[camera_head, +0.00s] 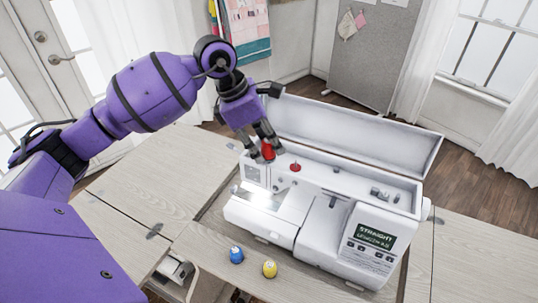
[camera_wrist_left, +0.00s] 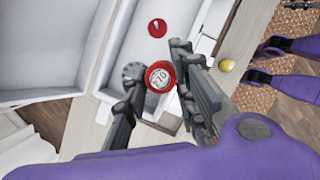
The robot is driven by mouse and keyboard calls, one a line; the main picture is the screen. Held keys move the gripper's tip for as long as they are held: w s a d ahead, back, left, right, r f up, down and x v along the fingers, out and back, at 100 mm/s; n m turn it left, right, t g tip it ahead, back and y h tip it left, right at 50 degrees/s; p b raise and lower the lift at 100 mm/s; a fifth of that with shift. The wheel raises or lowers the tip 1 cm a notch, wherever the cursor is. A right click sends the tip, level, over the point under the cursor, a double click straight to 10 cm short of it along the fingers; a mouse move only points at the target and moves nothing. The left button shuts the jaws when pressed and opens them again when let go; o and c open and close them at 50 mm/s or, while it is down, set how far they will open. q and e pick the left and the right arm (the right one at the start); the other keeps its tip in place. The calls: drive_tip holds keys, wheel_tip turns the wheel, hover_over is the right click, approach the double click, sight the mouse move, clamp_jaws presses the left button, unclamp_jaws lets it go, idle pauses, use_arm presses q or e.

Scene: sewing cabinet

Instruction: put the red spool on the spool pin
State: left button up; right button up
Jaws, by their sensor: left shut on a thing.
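The red spool (camera_head: 267,150) is between the fingers of my left gripper (camera_head: 266,154), which is shut on it. In the left wrist view the spool (camera_wrist_left: 160,76) shows its round labelled end, with one finger on each side. The spool pin (camera_head: 295,167) has a red base and stands in the top of the white sewing machine, just right of the held spool. The pin also shows in the left wrist view (camera_wrist_left: 157,27), apart from the spool. The height of the spool over the machine top is hard to judge. My right gripper is not in view.
The sewing machine (camera_head: 318,221) sits in the wooden cabinet table (camera_head: 205,258), with its long lid (camera_head: 352,138) raised behind the pin. A blue spool (camera_head: 236,255) and a yellow spool (camera_head: 269,269) stand on the table in front. The table's left side is largely clear.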

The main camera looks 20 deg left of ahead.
use_arm(q)
drive_tip(key=shift+w+f, duration=0.35)
drive_tip(key=shift+d+m, duration=0.15)
drive_tip(key=shift+m, duration=0.35)
drive_tip(key=shift+s+d, duration=0.1)
drive_tip(key=shift+s, duration=0.2)
drive_tip(key=shift+d+r, duration=0.1)
drive_tip(key=shift+d, duration=0.15)
drive_tip(key=d, duration=0.1)
drive_tip(key=w+d, duration=0.2)
drive_tip(key=shift+w+f+b, duration=0.1)
drive_tip(key=shift+f+b, duration=0.15)
drive_tip(key=shift+b, duration=0.1)
drive_tip(key=shift+w+d, duration=0.3)
drive_tip(key=shift+d, duration=0.25)
drive_tip(key=shift+w+d, duration=0.4)
drive_tip(key=shift+d, duration=0.15)
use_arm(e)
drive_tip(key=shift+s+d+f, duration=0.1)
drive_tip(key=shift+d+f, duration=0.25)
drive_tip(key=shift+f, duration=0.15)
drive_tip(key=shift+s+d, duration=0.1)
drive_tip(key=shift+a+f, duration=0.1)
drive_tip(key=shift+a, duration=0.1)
